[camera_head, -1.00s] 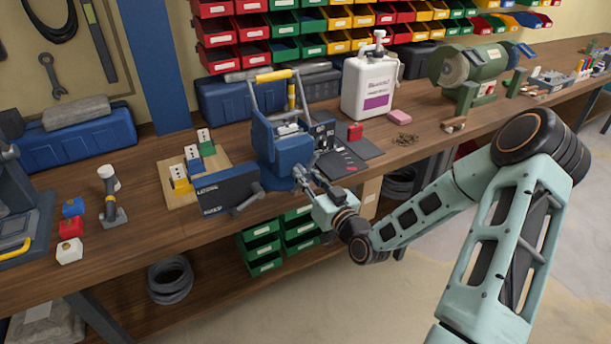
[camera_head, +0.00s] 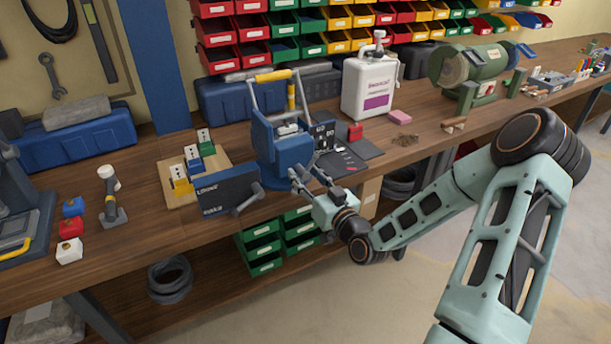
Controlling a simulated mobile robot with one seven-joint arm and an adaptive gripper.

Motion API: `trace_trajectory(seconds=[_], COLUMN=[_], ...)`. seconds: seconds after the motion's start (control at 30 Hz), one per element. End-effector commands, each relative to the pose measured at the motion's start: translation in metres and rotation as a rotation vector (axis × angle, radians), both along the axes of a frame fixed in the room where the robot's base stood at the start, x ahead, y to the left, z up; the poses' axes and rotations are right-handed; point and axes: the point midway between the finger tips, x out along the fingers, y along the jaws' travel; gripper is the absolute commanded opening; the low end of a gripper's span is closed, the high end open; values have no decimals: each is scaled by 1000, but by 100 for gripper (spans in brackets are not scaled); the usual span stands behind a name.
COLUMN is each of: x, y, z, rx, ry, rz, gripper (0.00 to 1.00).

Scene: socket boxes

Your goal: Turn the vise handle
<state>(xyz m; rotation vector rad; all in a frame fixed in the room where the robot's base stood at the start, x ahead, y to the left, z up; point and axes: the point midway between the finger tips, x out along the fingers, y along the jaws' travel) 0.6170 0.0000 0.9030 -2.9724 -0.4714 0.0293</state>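The blue vise (camera_head: 286,152) stands upright at the front edge of the workbench, on a round blue base. A grey bar with a thicker end, which looks like the vise handle (camera_head: 249,198), sticks out in front of a dark blue panel with white lettering (camera_head: 225,192). My gripper (camera_head: 304,173) is just right of the vise, close to its lower front side, pointing up and left. Its two fingers appear spread with nothing between them. The handle is left of the gripper and apart from it. Whether a finger touches the vise body cannot be told.
A wooden board with colored socket boxes (camera_head: 170,195) lies left of the vise. A dark mat (camera_head: 358,160), white jug (camera_head: 369,92) and green grinder (camera_head: 470,70) are to the right. Space before the bench is free.

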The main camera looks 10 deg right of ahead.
Motion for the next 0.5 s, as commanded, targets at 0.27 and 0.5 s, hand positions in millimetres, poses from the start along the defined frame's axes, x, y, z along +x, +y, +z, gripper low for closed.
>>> trace_trajectory(seconds=[0.27,0.5], x=[0,-10], y=[0,-4], z=[0,-1], rx=[0,0], ry=[0,1], rz=[0,-2], gripper=[54,54])
